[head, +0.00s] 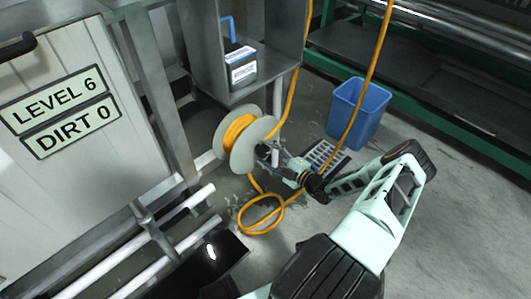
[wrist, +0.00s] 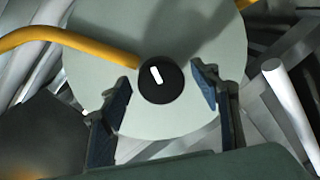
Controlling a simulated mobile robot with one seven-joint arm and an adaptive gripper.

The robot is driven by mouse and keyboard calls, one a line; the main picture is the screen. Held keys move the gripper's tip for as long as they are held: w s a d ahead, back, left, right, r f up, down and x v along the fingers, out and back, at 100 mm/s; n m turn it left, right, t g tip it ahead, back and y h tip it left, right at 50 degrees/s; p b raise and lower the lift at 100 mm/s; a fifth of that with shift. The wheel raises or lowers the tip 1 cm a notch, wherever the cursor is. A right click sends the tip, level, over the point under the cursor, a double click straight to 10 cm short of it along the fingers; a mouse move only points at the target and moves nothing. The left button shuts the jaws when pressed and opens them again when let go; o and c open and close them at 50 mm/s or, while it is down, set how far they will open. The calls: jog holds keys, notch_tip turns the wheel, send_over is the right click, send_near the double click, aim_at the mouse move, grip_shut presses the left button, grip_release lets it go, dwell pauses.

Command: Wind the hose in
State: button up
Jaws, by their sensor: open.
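The hose reel has pale round flanges (head: 254,143) and yellow-orange hose (head: 236,130) wound between them. In the wrist view its flange (wrist: 150,35) fills the middle, with a black hub (wrist: 160,88) bearing a white mark. A length of hose (wrist: 60,35) crosses the flange at the left. My gripper (head: 272,153) is at the reel's near face. In the wrist view my gripper (wrist: 165,84) is open, its fingers on either side of the hub; I cannot tell whether they touch the reel. A white rod (wrist: 290,100), perhaps the reel's handle, stands to the right, outside the fingers.
Loose hose lies in a loop (head: 262,215) on the wet floor below the reel, and another run (head: 365,85) hangs down past a blue bin (head: 358,112). A floor grate (head: 325,157) lies behind my wrist. White pipes (head: 150,235) and a metal frame stand left.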

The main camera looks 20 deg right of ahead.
jog(key=f+v, duration=0.1)
jog(key=v, duration=1)
jog(key=shift+r, duration=0.45)
